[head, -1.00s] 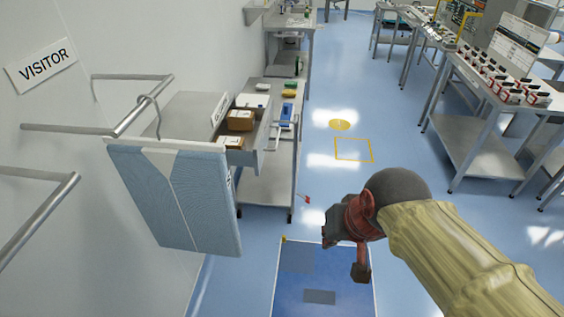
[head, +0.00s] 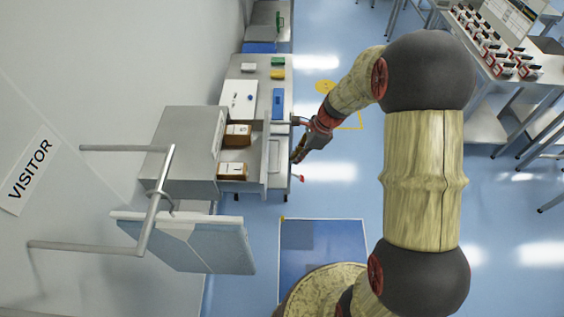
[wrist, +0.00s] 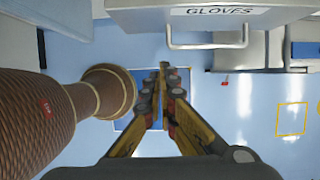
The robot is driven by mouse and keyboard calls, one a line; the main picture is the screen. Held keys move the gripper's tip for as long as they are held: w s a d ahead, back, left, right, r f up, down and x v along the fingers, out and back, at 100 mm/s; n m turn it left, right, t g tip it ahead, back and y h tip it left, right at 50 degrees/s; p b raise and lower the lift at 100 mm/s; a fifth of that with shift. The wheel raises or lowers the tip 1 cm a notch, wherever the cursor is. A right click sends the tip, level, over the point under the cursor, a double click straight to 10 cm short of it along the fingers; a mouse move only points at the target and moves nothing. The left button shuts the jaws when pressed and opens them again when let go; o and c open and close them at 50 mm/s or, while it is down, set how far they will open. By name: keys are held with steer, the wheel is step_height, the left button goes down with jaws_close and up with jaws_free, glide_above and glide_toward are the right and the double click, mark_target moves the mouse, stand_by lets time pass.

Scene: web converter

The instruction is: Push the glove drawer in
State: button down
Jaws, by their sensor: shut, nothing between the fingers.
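The glove drawer (head: 265,158) stands pulled out of a grey cabinet, with brown boxes of white contents inside. In the wrist view its grey front (wrist: 135,16) bears the label GLOVES and a U-shaped metal handle (wrist: 207,46). My gripper (head: 298,158) is in front of the drawer, just to its right in the head view. In the wrist view my gripper (wrist: 161,70) has its fingertips together with nothing between them, below and left of the handle in the picture. I cannot tell for sure whether it touches the drawer; a gap seems to show.
The grey cabinet (head: 180,150) stands against the left wall. A bench (head: 262,75) with small items is behind the drawer. The blue floor (head: 330,190) to the right is open.

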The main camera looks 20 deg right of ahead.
mark_target(234, 169)
steer(key=shift+w+a+f+p, duration=0.25)
steer(key=shift+w+a+f, duration=0.15)
steer(key=shift+a+f, duration=0.95)
steer(key=shift+w+a+f+p, duration=0.3)
steer(key=shift+a+f, duration=0.75)
steer(key=shift+f, duration=0.6)
steer(key=shift+w+a+f+p, duration=0.2)
steer(key=shift+w+a+f, duration=0.25)
steer(key=shift+a+f, duration=0.9)
steer(key=shift+d+f, duration=0.1)
steer(key=shift+f, duration=0.05)
steer(key=w+a, duration=0.1)
steer(key=a, duration=0.4)
steer(key=w+a+p, duration=0.1)
steer(key=w+a, duration=0.1)
steer(key=a, duration=0.3)
steer(key=w+a+p, duration=0.1)
steer(key=w+a, duration=0.1)
steer(key=a, duration=0.2)
steer(key=shift+a, duration=0.4)
